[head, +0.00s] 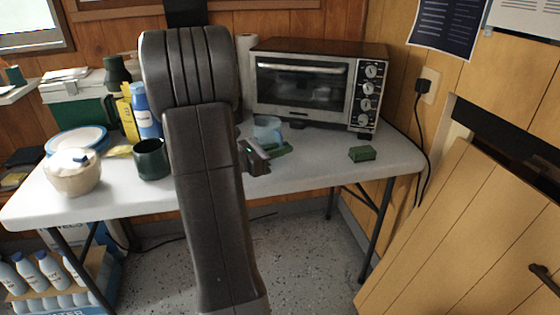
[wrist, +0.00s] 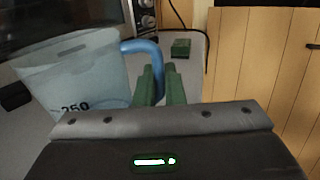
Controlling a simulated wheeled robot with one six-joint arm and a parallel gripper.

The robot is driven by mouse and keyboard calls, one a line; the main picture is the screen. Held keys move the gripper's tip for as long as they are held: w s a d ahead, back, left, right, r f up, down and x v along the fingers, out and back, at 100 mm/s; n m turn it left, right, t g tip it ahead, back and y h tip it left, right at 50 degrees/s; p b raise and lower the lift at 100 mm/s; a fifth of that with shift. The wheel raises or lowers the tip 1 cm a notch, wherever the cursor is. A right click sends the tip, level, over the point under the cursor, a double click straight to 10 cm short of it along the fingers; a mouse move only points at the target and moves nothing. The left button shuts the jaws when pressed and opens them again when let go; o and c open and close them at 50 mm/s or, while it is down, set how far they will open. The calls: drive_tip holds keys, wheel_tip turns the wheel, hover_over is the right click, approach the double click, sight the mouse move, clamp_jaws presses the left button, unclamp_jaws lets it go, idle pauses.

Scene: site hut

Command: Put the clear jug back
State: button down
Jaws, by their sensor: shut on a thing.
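The clear jug (head: 267,128) stands in front of the toaster oven, above or on the white table; I cannot tell whether its base touches. In the wrist view the jug (wrist: 75,82) fills the left side, with a "250" marking and a blue handle (wrist: 143,46). My gripper (wrist: 161,86) has its green fingers closed on the handle. In the head view my gripper (head: 279,150) is at the near side of the jug, and my arm hides part of the table to the left.
The toaster oven (head: 310,88) stands at the back of the table (head: 320,165). A small green block (head: 362,153) lies to the right. The table's front right is clear.

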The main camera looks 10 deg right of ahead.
drive_tip(key=shift+f+b, duration=0.35)
drive_tip(key=shift+f, duration=1.05)
drive_tip(key=shift+f, duration=0.1)
drive_tip(key=c, duration=1.5)
unclamp_jaws()
drive_tip(key=shift+a, duration=0.2)
drive_tip(key=p+v, duration=0.2)
drive_tip(key=v, duration=0.9)
drive_tip(key=shift+s+a, duration=0.15)
drive_tip(key=shift+a, duration=0.15)
